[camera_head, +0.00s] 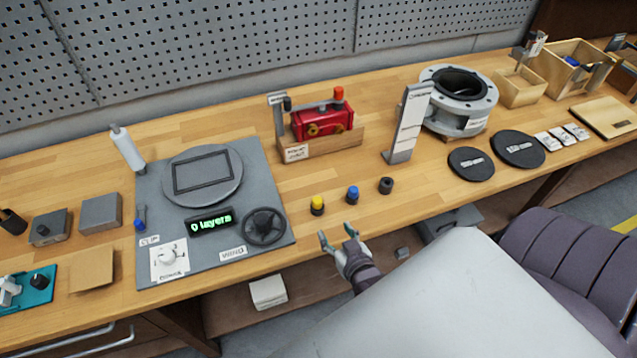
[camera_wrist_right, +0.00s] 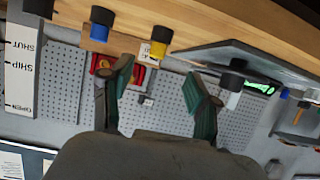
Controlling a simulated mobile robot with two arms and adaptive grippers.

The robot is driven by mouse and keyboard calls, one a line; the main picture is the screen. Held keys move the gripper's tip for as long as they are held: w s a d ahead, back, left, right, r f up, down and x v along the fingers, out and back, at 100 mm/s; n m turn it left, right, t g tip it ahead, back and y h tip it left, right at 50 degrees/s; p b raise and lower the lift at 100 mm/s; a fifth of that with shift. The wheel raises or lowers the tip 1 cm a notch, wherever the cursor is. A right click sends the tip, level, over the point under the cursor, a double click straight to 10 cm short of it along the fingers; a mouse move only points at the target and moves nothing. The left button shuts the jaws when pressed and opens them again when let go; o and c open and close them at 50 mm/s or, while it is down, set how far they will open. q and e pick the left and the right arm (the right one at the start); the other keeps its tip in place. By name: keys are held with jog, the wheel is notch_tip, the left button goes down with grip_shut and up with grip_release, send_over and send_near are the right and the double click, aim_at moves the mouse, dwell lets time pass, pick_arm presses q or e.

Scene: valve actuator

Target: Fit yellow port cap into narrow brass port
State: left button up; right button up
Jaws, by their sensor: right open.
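The yellow port cap (camera_head: 317,204), with a dark lower part, stands upright near the bench's front edge. It also shows just beyond my fingertips in the right wrist view (camera_wrist_right: 157,45). A blue cap (camera_head: 352,195) and a black cap (camera_head: 386,186) stand in a row to its right. The red valve actuator (camera_head: 330,120) sits behind them in a wooden holder; brass shows on its front (camera_head: 313,129), but I cannot tell which port is narrow. My right gripper (camera_head: 337,232) is open and empty, in front of the caps and apart from them. My left gripper is not in view.
A grey winding station (camera_head: 185,250) with a handwheel (camera_head: 264,226) lies left of the caps. An upright sign (camera_head: 408,120), a flanged valve body (camera_head: 458,115) and black discs (camera_head: 472,164) stand to the right. Bare wood lies between the caps and the wooden holder (camera_head: 340,146).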

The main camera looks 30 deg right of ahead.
aim_at(319, 206)
jog(key=b+x, duration=0.1)
jog(key=x, duration=0.1)
jog(key=b+x, duration=0.2)
jog(key=x, duration=0.1)
jog(key=r+b+x, duration=0.1)
jog(key=b+x, duration=0.1)
jog(key=x, duration=0.1)
jog(key=shift+w+d+r, duration=0.1)
jog(key=shift+w+d, duration=0.1)
jog(key=shift+d, duration=0.05)
jog(key=shift+w+b, duration=0.45)
jog(key=b+x, duration=0.4)
jog(key=shift+a+f, duration=0.15)
jog(key=shift+f, duration=0.05)
jog(key=shift+w, duration=0.45)
jog(key=shift+r, duration=0.1)
jog(key=shift+s, duration=0.1)
jog(key=shift+c, duration=1)
jog(key=c, duration=0.7)
